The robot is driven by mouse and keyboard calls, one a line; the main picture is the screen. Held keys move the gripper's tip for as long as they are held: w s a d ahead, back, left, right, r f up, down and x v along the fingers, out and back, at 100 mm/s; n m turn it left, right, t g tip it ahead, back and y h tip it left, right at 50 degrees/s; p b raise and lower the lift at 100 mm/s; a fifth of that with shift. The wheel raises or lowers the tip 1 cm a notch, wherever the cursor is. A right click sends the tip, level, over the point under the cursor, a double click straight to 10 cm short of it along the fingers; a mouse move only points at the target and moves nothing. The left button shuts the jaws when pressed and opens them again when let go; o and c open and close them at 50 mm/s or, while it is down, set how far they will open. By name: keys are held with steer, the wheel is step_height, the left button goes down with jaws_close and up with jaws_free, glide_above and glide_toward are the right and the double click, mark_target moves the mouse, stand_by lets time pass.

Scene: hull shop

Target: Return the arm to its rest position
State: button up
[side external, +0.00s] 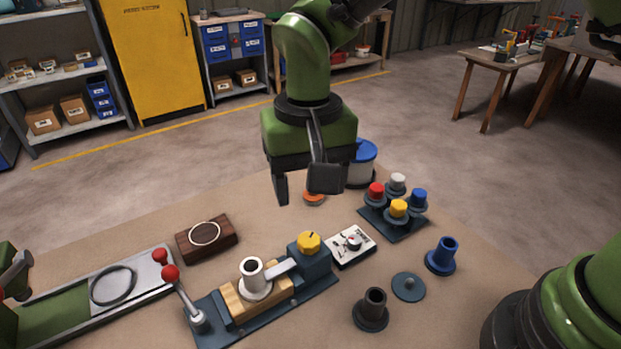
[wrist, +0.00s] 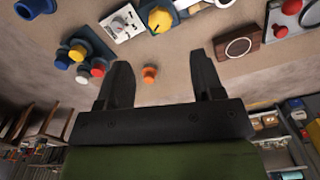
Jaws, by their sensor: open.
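My green arm hangs over the back of the workbench in the side external view. My gripper (side external: 303,188) points down with its two dark fingers apart and nothing between them that it holds. In the wrist view, my gripper (wrist: 158,66) also shows spread fingers. A small orange piece (wrist: 150,74) shows in the gap between them there, lying on the bench (side external: 130,232) apart from the fingers. In the side external view the orange piece (side external: 314,198) is partly hidden by a finger.
A clamp fixture (side external: 262,310) holds a white flanged piece (side external: 254,277). A red-knobbed lever (side external: 171,272) stands at its left. A rack of coloured knobs (side external: 392,222), a blue-lidded tub (side external: 360,170) and a wooden block (side external: 190,244) are near. A blue flanged piece (side external: 442,256) stands at right.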

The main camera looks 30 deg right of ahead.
steer(key=s+d+r+t+y, duration=0.1)
steer(key=s+d+r+t, duration=0.1)
steer(key=s+d+r, duration=0.4)
steer(key=s+d+r+t+y, duration=0.1)
steer(key=s+d+r+t, duration=0.15)
steer(key=d+r, duration=0.45)
steer(key=s+d+r+t, duration=0.1)
steer(key=s+d+t, duration=0.1)
steer(key=s, duration=0.5)
steer(key=shift+s+d+r+m+t, duration=0.15)
steer(key=shift+s+r+m+t, duration=0.05)
steer(key=shift+s+m+t, duration=0.2)
